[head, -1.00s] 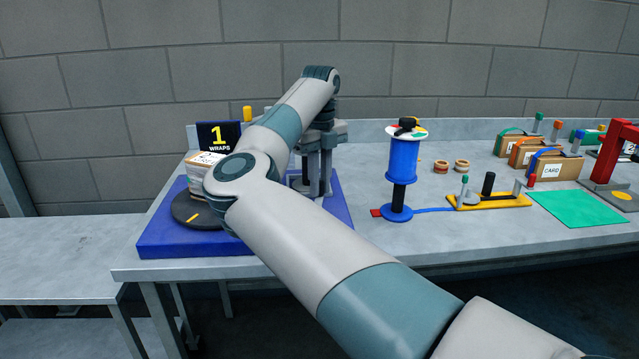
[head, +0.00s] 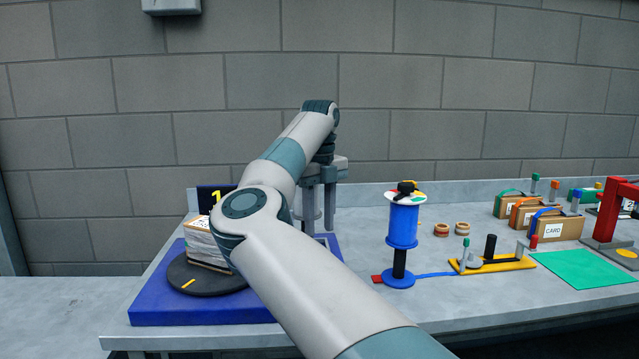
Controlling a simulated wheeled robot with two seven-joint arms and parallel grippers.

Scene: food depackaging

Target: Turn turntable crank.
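The turntable's black disc (head: 205,282) sits on a blue base (head: 165,305) at the left end of the table, with a yellow mark near its front. A pale, layered wrapped stack (head: 205,245) stands on the disc, its right side covered by my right arm. My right gripper (head: 320,230) points down near the back right of the base. A gap shows between its finger-like parts, but I cannot tell whether it holds anything. The crank is not clearly visible; the arm covers part of that area. My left gripper is not in view.
A dark counter sign (head: 208,200) stands behind the stack, partly covered. A blue spool (head: 402,227), a yellow fixture (head: 500,265), a green mat (head: 578,269) and small cardboard cases (head: 557,228) stand to the right.

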